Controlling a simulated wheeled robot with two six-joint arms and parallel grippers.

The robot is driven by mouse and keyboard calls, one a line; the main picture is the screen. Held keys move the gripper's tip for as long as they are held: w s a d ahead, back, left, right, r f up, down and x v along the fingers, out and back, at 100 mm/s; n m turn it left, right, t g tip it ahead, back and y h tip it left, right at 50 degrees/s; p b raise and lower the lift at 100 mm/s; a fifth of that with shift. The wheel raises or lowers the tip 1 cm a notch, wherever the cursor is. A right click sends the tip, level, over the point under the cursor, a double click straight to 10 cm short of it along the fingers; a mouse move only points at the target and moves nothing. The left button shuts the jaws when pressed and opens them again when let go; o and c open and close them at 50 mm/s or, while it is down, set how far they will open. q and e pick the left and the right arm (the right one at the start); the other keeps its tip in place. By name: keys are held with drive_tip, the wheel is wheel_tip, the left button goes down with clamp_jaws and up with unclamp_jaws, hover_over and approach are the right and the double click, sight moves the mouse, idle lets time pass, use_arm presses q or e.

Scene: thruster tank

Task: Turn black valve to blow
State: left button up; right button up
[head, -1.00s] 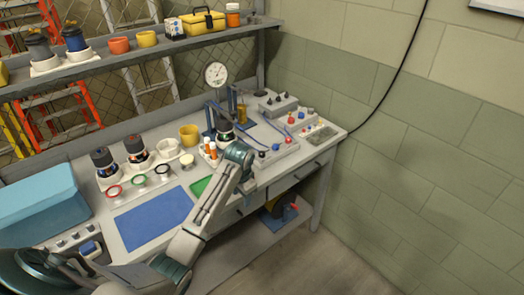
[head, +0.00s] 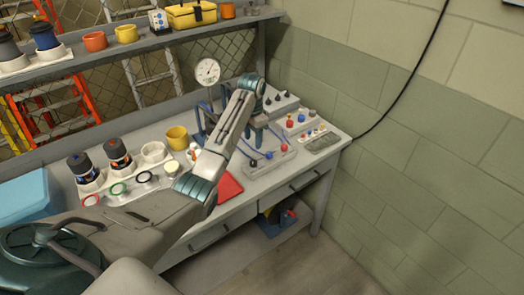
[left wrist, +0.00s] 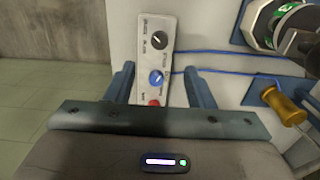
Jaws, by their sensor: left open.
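A pale valve panel (head: 276,166) lies near the front right of the bench, with a black, a blue and a red knob in a row. In the left wrist view the black valve (left wrist: 158,41) is the top knob, the blue knob (left wrist: 157,77) is below it and the red knob (left wrist: 153,103) is partly hidden. Small print beside the knobs is too blurred to read surely. My left gripper (left wrist: 160,84) is open and empty, its fingers on either side of the panel in that view, nearest the blue knob. In the head view my left gripper (head: 257,137) is above the panel, partly hidden.
A dial gauge (head: 208,72) stands behind my arm. More knob boxes (head: 292,120) sit to the right. Blue lines run beside the panel, near a brass-coloured handle (left wrist: 284,105). Jars (head: 118,152) and a yellow cup (head: 178,138) stand left. A red sheet (head: 229,187) lies in front.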

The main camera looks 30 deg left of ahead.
use_arm(q)
drive_tip(key=p, duration=0.2)
hover_over(253, 162)
wheel_tip(253, 162, down, 5)
drive_tip(key=shift+s+r, duration=0.1)
drive_tip(key=shift+r, duration=0.05)
drive_tip(key=f+p, duration=0.1)
drive_tip(key=f, duration=0.2)
drive_tip(key=shift+w+f, duration=0.15)
drive_tip(key=shift+w, duration=0.05)
drive_tip(key=shift+w+f, duration=0.1)
drive_tip(key=shift+f, duration=1)
drive_tip(key=shift+c, duration=1.2)
drive_tip(key=c, duration=0.7)
use_arm(e)
drive_tip(key=s+r, duration=0.2)
drive_tip(key=r, duration=0.1)
drive_tip(key=shift+s+r, duration=0.15)
